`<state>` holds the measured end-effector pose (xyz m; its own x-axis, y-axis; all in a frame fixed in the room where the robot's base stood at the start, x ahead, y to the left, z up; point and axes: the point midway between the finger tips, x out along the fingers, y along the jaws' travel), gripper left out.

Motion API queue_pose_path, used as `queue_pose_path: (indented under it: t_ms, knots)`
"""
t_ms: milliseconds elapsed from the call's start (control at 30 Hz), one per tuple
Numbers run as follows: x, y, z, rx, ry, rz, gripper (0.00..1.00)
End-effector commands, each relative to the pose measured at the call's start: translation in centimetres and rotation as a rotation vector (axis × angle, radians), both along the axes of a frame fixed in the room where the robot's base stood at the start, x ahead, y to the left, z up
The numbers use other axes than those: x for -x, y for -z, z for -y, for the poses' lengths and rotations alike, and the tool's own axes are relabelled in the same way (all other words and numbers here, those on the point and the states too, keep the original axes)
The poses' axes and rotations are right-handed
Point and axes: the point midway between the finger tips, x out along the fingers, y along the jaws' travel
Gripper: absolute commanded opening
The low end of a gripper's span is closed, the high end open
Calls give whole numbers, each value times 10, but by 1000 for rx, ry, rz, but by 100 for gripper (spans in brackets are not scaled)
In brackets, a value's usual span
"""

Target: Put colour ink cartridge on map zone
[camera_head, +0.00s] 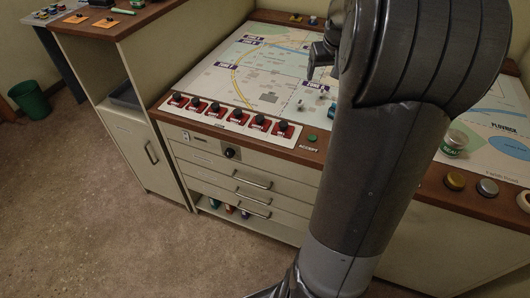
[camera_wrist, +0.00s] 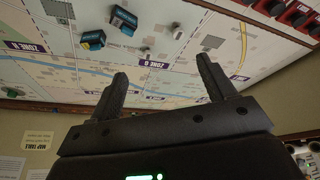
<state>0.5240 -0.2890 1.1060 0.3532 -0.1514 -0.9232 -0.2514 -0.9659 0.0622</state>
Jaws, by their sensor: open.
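The map zones are labelled areas on the white map table (camera_head: 225,90); a zone label (camera_wrist: 152,64) shows near my fingertips in the wrist view. My gripper (camera_head: 317,66) is over the map in the head view. In the wrist view, my gripper (camera_wrist: 162,74) is open with nothing between its fingers. Two small block-like items lie on the map beyond the fingers: a teal and yellow one (camera_wrist: 92,40) and a dark and blue one (camera_wrist: 122,21). Either may be the colour ink cartridge; I cannot tell which. My arm hides part of the map in the head view.
A small white and dark piece (camera_wrist: 177,32) stands near the blocks. Red switches (camera_head: 215,109) line the map's front edge beside a green button (camera_head: 312,138). Drawers (camera_head: 240,170) are below. Another desk (camera_head: 115,22) is at the left.

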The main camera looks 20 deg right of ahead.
Motion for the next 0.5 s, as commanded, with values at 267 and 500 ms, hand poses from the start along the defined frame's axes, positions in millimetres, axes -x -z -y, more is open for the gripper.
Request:
queue_pose_path:
  t_ms: [267, 500]
  knots:
    - [53, -39, -132, 24, -89, 22, 76]
    - [121, -46, -215, 16, -155, 56, 76]
